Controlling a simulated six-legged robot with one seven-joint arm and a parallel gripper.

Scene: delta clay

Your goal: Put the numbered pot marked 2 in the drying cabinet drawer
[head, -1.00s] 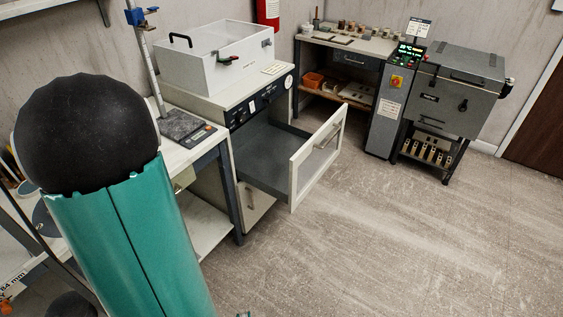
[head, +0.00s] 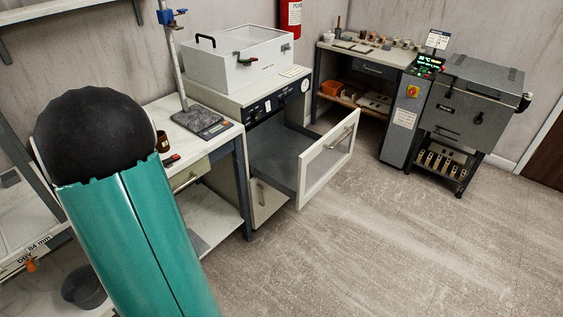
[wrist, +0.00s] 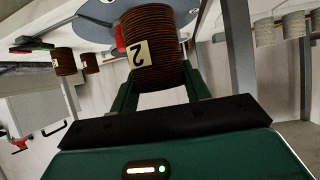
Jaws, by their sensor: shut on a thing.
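A brown ribbed pot (wrist: 160,45) with a cream label marked 2 fills the upper middle of the wrist view. My gripper (wrist: 160,88) is shut on it, with a green finger on each side. The label appears upside down in that view. In the head view my arm's black and teal link is in front, and the gripper and held pot are hidden. The drying cabinet drawer (head: 327,160) is pulled open, with its grey inside (head: 272,158) visible and empty where it shows. The cabinet (head: 255,95) stands behind it.
A brown pot (head: 162,142) stands on the left bench (head: 185,155) beside a small scale (head: 203,122). The wrist view shows other labelled brown pots (wrist: 64,62) and a grey disc (wrist: 98,12). Floor (head: 400,240) before the drawer is clear. A grey kiln (head: 470,100) stands right.

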